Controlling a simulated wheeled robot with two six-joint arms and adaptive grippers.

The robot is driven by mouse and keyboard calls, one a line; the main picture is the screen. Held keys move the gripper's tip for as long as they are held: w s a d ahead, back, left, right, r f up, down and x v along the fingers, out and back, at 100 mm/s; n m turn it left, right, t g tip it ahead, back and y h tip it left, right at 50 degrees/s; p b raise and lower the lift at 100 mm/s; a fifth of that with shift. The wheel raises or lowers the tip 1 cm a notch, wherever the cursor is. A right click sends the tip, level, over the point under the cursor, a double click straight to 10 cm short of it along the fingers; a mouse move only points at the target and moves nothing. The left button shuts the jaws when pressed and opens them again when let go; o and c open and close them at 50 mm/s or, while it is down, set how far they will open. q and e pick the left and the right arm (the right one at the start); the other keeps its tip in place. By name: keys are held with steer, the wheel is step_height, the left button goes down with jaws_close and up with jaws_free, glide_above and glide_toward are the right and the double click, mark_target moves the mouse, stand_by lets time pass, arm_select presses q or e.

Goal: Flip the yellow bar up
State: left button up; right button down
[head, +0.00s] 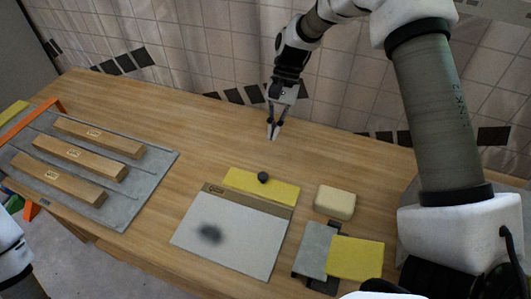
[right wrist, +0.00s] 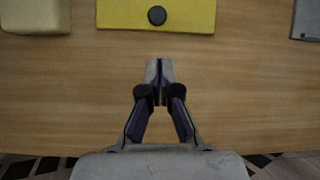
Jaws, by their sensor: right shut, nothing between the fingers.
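The yellow bar (head: 244,180) lies flat at the far edge of a pale panel (head: 235,243), with a brown strip between them. A round black knob (head: 263,177) sits on the bar. My right gripper (head: 272,132) is shut and empty, behind the bar on the wall side and apart from it. In the right wrist view the bar (right wrist: 118,14) is at the top with its knob (right wrist: 157,15), and the gripper's closed tips (right wrist: 160,64) point toward it across bare wood. My left gripper is out of the head view.
A cream block (head: 335,202) stands right of the bar. A yellow square (head: 355,258) overlaps a grey pad (head: 315,247) nearer me. A grey board (head: 140,186) with three wooden blocks lies at the left by an orange frame (head: 30,121). Bare table (head: 195,135) lies between; the tiled wall is behind.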

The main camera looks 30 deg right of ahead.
mark_target(261, 183)
steer(key=x, duration=1)
steer(key=shift+s+p, duration=0.1)
steer(key=shift+p, duration=0.25)
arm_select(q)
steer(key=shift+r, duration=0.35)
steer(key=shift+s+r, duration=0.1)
